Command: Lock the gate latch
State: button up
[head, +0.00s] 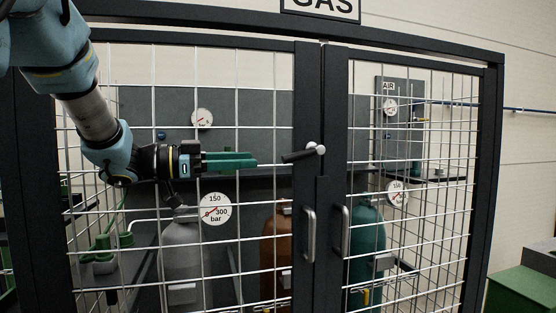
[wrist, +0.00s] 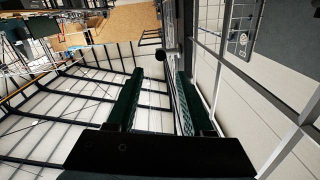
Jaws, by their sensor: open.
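My gripper (head: 256,160) has green fingers that point right towards the lever. The fingertips stop a little left of the lever's free end, apart from it. In the wrist view my gripper (wrist: 160,74) is open and empty. A small dark round end (wrist: 162,53), probably the lever, shows ahead between the fingertips.
The mesh left door (head: 308,90) and right door (head: 337,90) look closed, with vertical silver handles (head: 309,232) below the latch. Gas cylinders (head: 182,250) and gauges (head: 215,210) stand behind the mesh. In the wrist view the mesh runs close along the right finger.

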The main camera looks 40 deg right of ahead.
aim_at(289, 158)
jog(key=p+x, duration=0.2)
jog(key=x, duration=0.8)
jog(key=shift+d, duration=0.35)
grip_shut()
dwell(1.0)
